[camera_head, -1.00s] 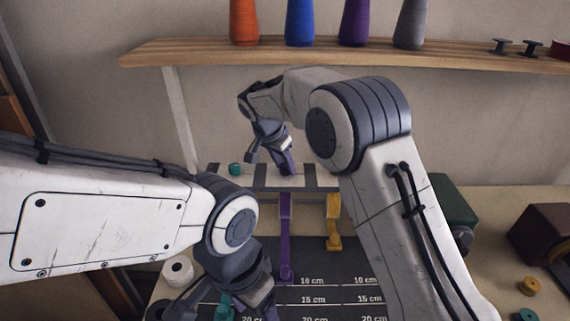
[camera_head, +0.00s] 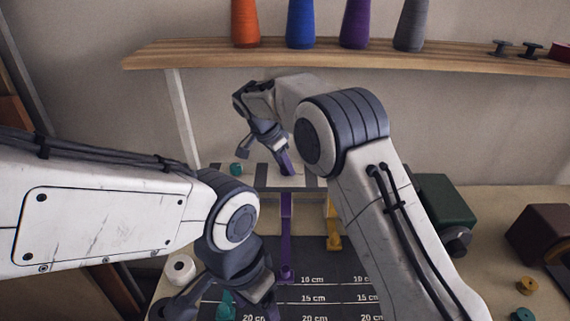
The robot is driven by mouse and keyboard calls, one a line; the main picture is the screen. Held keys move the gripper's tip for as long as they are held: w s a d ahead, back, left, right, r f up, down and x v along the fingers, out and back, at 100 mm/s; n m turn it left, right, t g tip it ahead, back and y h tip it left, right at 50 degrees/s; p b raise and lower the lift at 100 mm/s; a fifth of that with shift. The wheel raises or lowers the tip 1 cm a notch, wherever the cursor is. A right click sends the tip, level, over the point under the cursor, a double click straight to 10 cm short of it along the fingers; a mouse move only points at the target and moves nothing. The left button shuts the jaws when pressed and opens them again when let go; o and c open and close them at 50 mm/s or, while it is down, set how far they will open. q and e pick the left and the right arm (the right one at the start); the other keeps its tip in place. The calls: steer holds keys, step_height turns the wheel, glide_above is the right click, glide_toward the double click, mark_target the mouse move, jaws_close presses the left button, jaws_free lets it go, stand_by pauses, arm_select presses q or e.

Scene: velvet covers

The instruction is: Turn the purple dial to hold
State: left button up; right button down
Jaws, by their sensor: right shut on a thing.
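The purple dial (camera_head: 286,164) stands on the pale, dark-striped panel (camera_head: 258,170) at the back of the work mat. My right gripper (camera_head: 266,154) is at the dial and shut on it; the fingers and wrist cover part of it, and no hold mark can be read. My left gripper (camera_head: 225,294) is low in front, its fingers spread apart, with a teal piece (camera_head: 226,306) showing between them.
A teal dial (camera_head: 236,169) sits at the panel's left. Purple (camera_head: 286,240) and yellow (camera_head: 333,232) levers run down in front. A dark ruled mat (camera_head: 330,285) lies below. Thread cones stand on a wooden shelf (camera_head: 200,52) above. A white roll (camera_head: 180,268) is at left.

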mark_target(281, 168)
steer(key=shift+c, duration=2.2)
jaws_free()
steer(key=shift+s+a+r, duration=0.1)
steer(key=shift+a+r, duration=0.15)
steer(key=shift+r, duration=0.2)
steer(key=shift+s+a+r+b, duration=0.6)
steer(key=shift+a+r+b, duration=0.1)
steer(key=shift+a+r, duration=0.15)
steer(key=s+a+b, duration=0.1)
steer(key=s+a, duration=0.5)
steer(key=a, duration=0.2)
steer(key=shift+s+a, duration=0.25)
steer(key=shift+r, duration=0.1)
